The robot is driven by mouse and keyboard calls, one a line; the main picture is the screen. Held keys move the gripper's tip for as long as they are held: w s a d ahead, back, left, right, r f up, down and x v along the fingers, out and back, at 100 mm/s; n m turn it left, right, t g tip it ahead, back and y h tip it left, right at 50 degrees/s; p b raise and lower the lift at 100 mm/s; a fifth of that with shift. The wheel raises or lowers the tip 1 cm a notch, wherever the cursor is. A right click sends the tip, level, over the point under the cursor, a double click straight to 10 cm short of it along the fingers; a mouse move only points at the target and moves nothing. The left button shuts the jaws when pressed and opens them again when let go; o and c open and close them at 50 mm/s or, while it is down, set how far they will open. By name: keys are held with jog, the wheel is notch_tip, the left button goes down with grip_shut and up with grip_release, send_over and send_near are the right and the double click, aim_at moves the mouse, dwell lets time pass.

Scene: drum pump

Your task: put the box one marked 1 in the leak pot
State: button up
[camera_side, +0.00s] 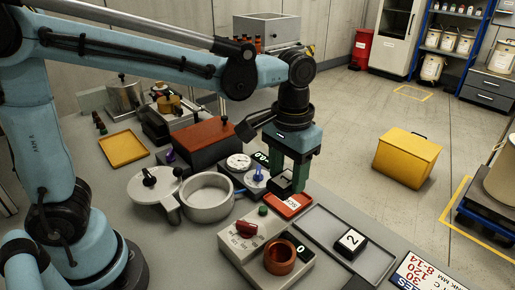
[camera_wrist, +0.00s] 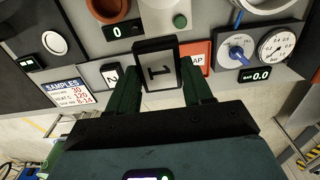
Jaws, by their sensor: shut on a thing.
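The box marked 1 (camera_wrist: 159,68) is black with a pale face bearing a black 1. My gripper (camera_wrist: 160,78) is shut on it, with a green finger on each side. In the side view my gripper (camera_side: 287,172) holds the box (camera_side: 280,184) low over or beside the red tray; I cannot tell if it touches the tray. An open, empty-looking grey pot (camera_side: 207,205), which seems to be the leak pot, stands to the left of my gripper. Its rim also shows at the wrist view's top right (camera_wrist: 262,8). A round lid (camera_side: 150,187) lies left of the pot.
The red tray (camera_side: 291,206) is beneath my gripper. A box marked 2 (camera_side: 350,243) lies in the grey tray (camera_side: 318,237). A copper cup (camera_side: 280,257) sits on a control unit with a red knob (camera_side: 245,229). Gauges (camera_side: 239,162) stand between gripper and pot.

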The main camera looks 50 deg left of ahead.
jog(key=shift+s+a+f, duration=1.2)
jog(key=shift+s+a, duration=0.05)
jog(key=shift+a, duration=1.8)
jog(key=shift+s+a+f, duration=1.2)
jog(key=shift+s+a, duration=0.1)
jog(key=shift+a, duration=1.7)
jog(key=shift+s+a+f, duration=1.2)
jog(key=shift+s+a, duration=0.05)
jog(key=shift+a, duration=1.8)
jog(key=shift+f, duration=2.6)
jog(key=o, duration=1.4)
